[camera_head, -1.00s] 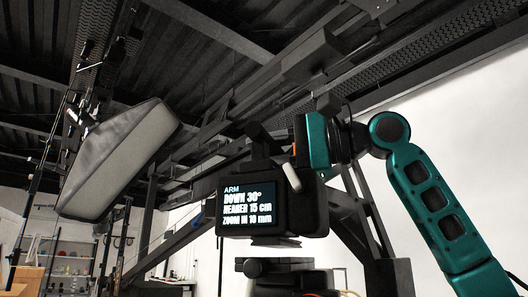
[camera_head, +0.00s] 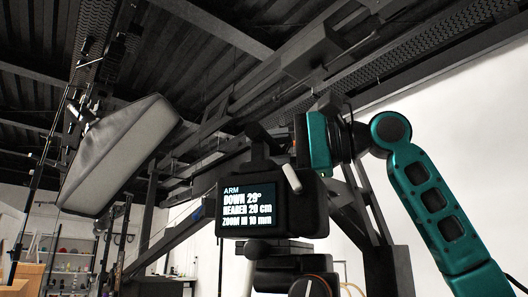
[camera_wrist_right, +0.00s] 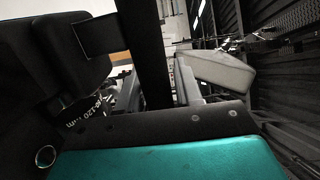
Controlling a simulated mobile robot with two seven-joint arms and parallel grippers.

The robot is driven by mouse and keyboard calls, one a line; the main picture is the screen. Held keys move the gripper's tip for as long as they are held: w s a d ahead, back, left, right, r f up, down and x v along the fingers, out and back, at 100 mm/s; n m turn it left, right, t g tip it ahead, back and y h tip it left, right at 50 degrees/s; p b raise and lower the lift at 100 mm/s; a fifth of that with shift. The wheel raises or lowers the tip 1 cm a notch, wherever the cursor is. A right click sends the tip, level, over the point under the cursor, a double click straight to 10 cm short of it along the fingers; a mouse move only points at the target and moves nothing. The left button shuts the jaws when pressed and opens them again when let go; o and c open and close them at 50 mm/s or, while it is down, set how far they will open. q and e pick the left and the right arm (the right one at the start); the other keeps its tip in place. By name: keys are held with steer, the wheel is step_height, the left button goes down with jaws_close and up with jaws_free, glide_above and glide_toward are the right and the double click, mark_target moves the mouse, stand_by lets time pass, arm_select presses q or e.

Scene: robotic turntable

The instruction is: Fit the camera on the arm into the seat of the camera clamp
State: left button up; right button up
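The black camera (camera_head: 310,205) hangs at the centre of the head view, its lit screen (camera_head: 248,209) facing me with white text. My right gripper (camera_head: 292,152), on the teal arm from the right, is at the camera's top handle and appears shut on it; its fingertips are mostly hidden. The wrist view shows the handle as a dark upright bar (camera_wrist_right: 146,50) and the lens at the left. Below the camera is the black camera clamp (camera_head: 280,265) with an orange-ringed knob (camera_head: 312,288). The camera's bottom overlaps it in the picture; I cannot tell whether they touch. The clamp's seat is hidden. My left gripper is not in view.
A large grey softbox (camera_head: 120,155) hangs at the left. Dark slanted beams stand behind the camera, and dark trusses fill the ceiling. Shelves (camera_head: 70,258) are at the far lower left. A white backdrop (camera_head: 470,140) is at the right.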

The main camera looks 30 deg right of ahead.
steer(key=o, duration=0.4)
steer(key=shift+s+r, duration=0.1)
steer(key=shift+s, duration=0.05)
steer(key=shift+o, duration=0.4)
steer(key=shift+f, duration=0.25)
steer(key=v, duration=1.2)
steer(key=shift+s+d+r, duration=0.2)
steer(key=shift+s+d, duration=0.05)
steer(key=shift+s, duration=0.05)
